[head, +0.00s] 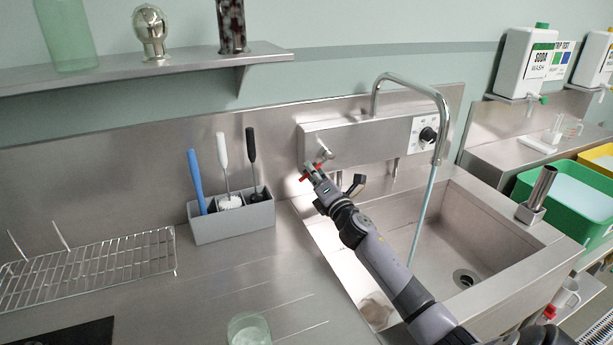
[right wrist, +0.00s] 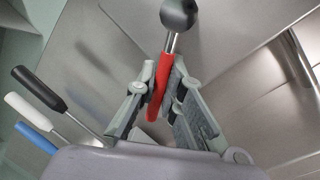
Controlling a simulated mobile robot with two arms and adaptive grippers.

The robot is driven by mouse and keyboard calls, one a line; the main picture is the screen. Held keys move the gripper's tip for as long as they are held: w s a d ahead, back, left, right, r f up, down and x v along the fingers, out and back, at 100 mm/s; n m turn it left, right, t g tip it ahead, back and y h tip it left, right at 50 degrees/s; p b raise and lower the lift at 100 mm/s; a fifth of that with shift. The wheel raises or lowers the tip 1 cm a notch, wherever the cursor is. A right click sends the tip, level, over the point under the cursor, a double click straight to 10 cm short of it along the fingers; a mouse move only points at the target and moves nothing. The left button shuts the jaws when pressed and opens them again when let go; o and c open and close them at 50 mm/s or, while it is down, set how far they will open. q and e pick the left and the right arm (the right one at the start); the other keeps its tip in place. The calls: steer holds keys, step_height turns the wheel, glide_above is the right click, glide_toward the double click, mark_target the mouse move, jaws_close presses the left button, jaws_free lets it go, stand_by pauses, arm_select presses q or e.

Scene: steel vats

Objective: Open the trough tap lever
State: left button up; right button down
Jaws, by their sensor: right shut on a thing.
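The tap lever, a red handle (head: 305,178), sits at the left end of the steel tap panel (head: 345,143) on the back wall of the trough (head: 468,215). In the right wrist view the red lever (right wrist: 161,78) lies between my fingers, with its metal stem and dark round knob beyond them. My right gripper (head: 316,174) is shut on it; its fingers (right wrist: 164,85) stand on both sides of the red part. A thin pale blue stream (head: 424,220) hangs from the curved spout (head: 412,85) down into the trough. My left gripper is not in view.
A grey caddy (head: 233,220) with blue, white and black handled brushes stands left of the lever. A wire rack (head: 95,265) and a green glass (head: 249,330) are on the counter. A black dial (head: 428,135) is at the panel's right end.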

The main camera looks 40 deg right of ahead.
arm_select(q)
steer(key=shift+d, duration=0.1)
arm_select(e)
steer(key=c, duration=1.7)
jaws_free()
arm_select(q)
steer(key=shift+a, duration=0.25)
arm_select(e)
steer(key=v, duration=1.2)
